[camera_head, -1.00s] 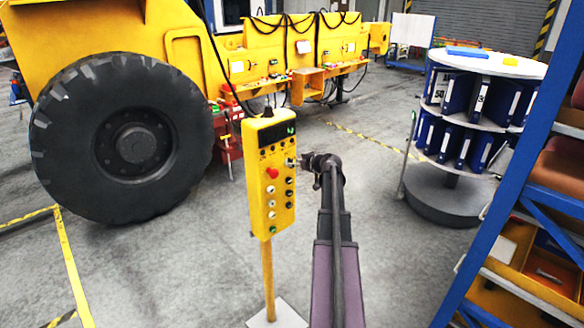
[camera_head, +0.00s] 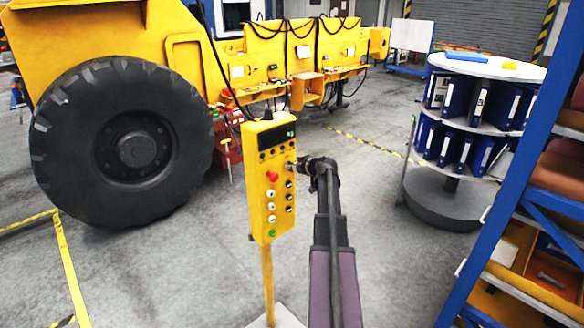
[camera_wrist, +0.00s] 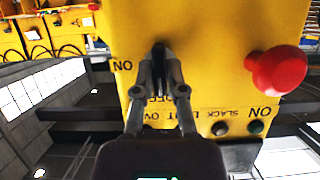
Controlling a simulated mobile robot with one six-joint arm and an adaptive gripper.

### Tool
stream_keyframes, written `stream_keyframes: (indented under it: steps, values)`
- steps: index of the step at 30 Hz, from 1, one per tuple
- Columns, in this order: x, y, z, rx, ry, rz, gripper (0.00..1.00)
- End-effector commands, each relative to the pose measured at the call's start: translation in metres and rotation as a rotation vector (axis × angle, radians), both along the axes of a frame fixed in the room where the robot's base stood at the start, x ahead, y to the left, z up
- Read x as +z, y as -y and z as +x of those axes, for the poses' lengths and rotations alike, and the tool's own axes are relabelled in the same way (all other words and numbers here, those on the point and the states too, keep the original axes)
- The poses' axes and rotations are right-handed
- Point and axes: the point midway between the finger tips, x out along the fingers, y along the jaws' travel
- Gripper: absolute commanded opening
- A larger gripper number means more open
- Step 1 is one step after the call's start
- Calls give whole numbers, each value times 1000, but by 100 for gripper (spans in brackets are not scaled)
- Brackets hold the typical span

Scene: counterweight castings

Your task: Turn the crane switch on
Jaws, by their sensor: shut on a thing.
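The yellow crane control box (camera_head: 270,215) stands upright on a yellow post in the head view. It has a dark display at the top and several buttons below. My gripper (camera_head: 293,166) reaches its upper right face from the right. In the wrist view my gripper (camera_wrist: 160,72) is shut on a small dark switch knob (camera_wrist: 160,50), with both fingertips against its sides. The box's labels look upside down there. An ON label is left of the knob, and an OFF label is partly hidden behind the fingers. The fingers hide part of the knob, so its exact setting is unclear.
A red mushroom button (camera_wrist: 280,70) sticks out to the right of my fingers in the wrist view. A large tyre (camera_head: 125,140) is at left, a round binder stand (camera_head: 450,205) at right, and a blue rack (camera_head: 510,170) at the right edge.

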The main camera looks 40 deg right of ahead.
Motion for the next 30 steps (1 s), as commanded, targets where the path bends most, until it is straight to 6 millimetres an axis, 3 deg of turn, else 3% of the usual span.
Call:
stream_keyframes:
  steps: [14, 30]
  values:
    - [-1, 1, 1, 1, 2, 98, 0]
    - [-4, 5, 1, 2, 0, 537, 0]
